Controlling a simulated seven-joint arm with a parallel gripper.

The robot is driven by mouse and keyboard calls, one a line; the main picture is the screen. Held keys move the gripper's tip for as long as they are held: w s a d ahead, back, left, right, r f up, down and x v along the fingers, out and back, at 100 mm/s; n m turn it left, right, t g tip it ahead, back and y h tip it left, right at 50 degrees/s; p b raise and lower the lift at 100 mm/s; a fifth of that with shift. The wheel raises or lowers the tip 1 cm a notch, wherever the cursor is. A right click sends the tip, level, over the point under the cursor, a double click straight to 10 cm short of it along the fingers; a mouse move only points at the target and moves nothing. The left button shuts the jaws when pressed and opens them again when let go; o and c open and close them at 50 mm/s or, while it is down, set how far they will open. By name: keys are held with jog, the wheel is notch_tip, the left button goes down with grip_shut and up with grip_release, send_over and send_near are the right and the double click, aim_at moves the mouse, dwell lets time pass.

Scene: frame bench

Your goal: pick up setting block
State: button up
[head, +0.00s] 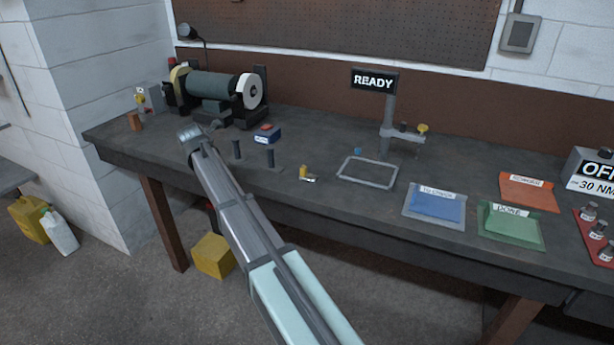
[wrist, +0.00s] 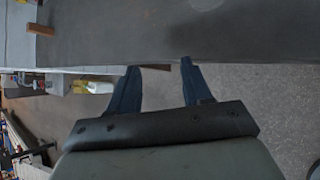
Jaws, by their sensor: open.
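No block is labelled as the setting block. A small brown block (head: 134,121) stands at the bench's left end, left of the grinder; a brown block (wrist: 41,29) also shows at the upper left of the wrist view. I cannot tell which is the setting block. My gripper (head: 190,134) is at the left part of the bench, in front of the grinder and right of the brown block. In the wrist view its two fingers (wrist: 161,65) are apart and empty near the bench edge.
The bench grinder (head: 210,88) stands behind my gripper. Two dark posts (head: 253,155), a yellow-topped piece (head: 303,172) and a grey rectangular frame (head: 367,173) lie to the right. Blue (head: 435,206), green (head: 511,225) and orange (head: 528,192) labelled trays sit farther right.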

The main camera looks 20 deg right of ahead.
notch_tip(320, 180, up, 5)
jog(key=w+d+n, duration=0.1)
jog(key=d, duration=0.1)
notch_tip(320, 180, up, 3)
jog(key=m+g+y, duration=0.1)
jog(key=m+g, duration=0.1)
jog(key=g, duration=0.7)
send_over(303, 167)
notch_tip(303, 167, down, 13)
jog(key=shift+s+f, duration=0.1)
jog(key=shift+f, duration=0.1)
jog(key=shift+c, duration=0.3)
grip_shut()
